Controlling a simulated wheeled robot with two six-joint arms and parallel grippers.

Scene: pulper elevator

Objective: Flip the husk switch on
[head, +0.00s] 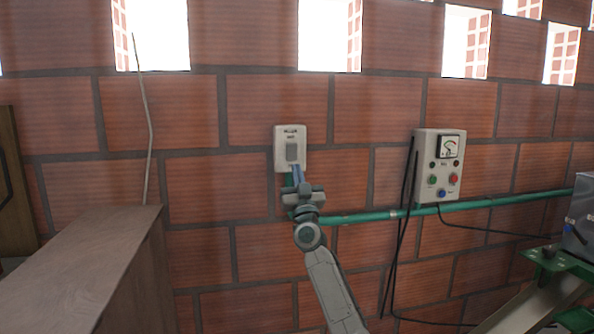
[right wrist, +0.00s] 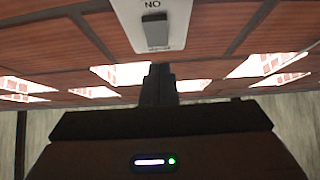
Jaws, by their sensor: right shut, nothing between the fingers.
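The switch is a pale wall plate (head: 281,160) with a grey rocker (head: 292,151) on the brick wall, a little left of the middle of the head view. Lettering above the rocker is too small to read fully there. In the right wrist view the plate (right wrist: 178,38) shows the letters "NO" as seen there, above the grey rocker (right wrist: 156,31). My right gripper (head: 298,174) is shut and empty, just below the rocker. Its fingers (right wrist: 161,80) point at the plate in the right wrist view. I cannot tell whether the fingertips touch it. My left gripper is not in view.
A grey control box (head: 426,185) with a gauge and coloured buttons hangs on the wall to the right. A green pipe (head: 360,217) runs along the wall below the switch. A wooden cabinet (head: 85,270) stands at the lower left. Green-framed machinery (head: 560,262) is at the right.

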